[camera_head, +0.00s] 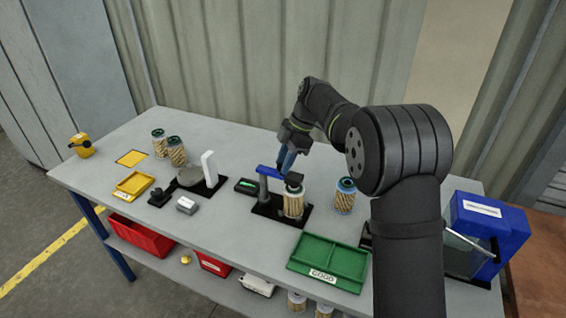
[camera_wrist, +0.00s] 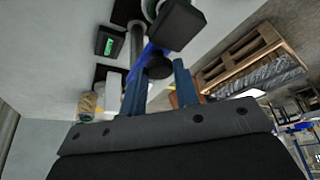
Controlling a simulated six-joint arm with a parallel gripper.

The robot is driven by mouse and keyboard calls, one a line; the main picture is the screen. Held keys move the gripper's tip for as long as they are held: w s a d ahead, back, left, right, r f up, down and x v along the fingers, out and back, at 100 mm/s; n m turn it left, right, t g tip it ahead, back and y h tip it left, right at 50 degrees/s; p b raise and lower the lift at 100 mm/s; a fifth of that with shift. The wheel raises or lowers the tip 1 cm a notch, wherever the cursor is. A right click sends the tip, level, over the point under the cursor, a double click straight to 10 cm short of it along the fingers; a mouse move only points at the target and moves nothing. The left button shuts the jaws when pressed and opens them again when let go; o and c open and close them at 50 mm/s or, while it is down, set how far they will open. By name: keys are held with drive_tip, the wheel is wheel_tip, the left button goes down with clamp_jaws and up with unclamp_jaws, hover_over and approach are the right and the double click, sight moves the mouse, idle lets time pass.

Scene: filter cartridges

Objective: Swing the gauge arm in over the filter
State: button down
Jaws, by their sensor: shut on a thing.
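The gauge arm (camera_head: 268,171) is a blue bar on a grey post, with a black block (camera_head: 294,179) at its right end. The filter (camera_head: 293,206) stands upright on a black base plate, with the black block above its top in the head view. My gripper (camera_head: 284,160) is at the gauge arm from above. In the wrist view, its two blue fingers (camera_wrist: 159,84) are on either side of a round black knob (camera_wrist: 158,67) on the blue bar (camera_wrist: 146,56). The block (camera_wrist: 176,26) partly hides the filter's rim there, so exact centring cannot be told.
Another filter with a blue rim (camera_head: 345,194) stands close on the right. A green tray marked GOOD (camera_head: 330,260) lies in front. A small device with a green display (camera_head: 247,186) is left of the post. A blue machine (camera_head: 487,228) stands at the right end.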

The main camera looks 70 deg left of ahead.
drive_tip(key=shift+w+a, duration=0.1)
drive_tip(key=shift+a, duration=0.05)
idle(0.4)
drive_tip(key=c, duration=1.1)
unclamp_jaws()
drive_tip(key=v, duration=1.7)
drive_tip(key=shift+r, duration=0.25)
drive_tip(key=x, duration=1.7)
drive_tip(key=shift+f, duration=0.3)
drive_tip(key=shift+r, duration=0.15)
